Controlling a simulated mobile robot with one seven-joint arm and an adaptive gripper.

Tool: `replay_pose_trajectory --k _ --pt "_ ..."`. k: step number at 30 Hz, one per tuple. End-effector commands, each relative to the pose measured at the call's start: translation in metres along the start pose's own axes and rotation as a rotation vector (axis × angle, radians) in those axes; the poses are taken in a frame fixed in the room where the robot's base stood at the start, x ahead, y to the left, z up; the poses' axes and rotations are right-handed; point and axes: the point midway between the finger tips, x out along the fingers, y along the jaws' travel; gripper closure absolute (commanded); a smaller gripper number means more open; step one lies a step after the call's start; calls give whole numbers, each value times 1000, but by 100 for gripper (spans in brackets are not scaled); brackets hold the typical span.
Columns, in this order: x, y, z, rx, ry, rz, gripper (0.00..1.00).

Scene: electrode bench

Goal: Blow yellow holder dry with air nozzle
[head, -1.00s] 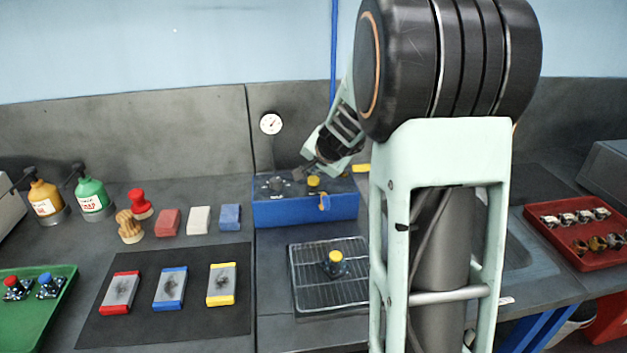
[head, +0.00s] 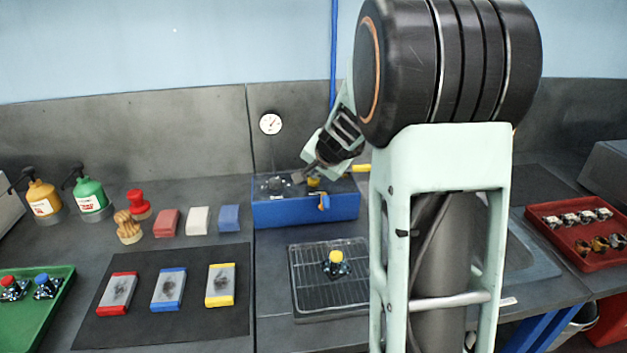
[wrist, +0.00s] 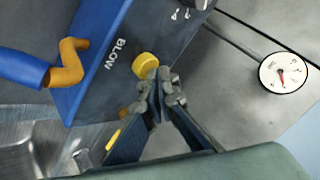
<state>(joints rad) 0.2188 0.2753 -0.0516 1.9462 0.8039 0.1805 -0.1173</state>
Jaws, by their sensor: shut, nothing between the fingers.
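The yellow holder (head: 336,264), dark metal with a yellow top, stands on a wire drying rack (head: 302,290) in front of the blue air unit (head: 285,212). The unit's bent orange air nozzle (head: 324,202) sticks out of its front; it also shows in the wrist view (wrist: 68,65), on a blue stub. The wrist view shows the word BLOW beside a yellow button (wrist: 145,65) on the unit. My gripper (wrist: 162,80) is shut and empty, its fingertips at the button's edge. I cannot tell whether they touch it. In the head view my gripper (head: 305,176) partly hides the button.
Sponge blocks (head: 198,220), brushes and two pump bottles (head: 91,194) stand left. Three pads lie on a dark mat (head: 205,325). A green tray (head: 50,315) is far left, a red tray (head: 560,243) right. A round gauge (head: 270,123) hangs behind the unit.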

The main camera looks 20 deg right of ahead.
Motion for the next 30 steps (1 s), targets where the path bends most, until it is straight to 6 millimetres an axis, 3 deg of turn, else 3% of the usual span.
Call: replay_pose_trajectory --k 30 --pt "6 4 5 -1 -3 1 100"
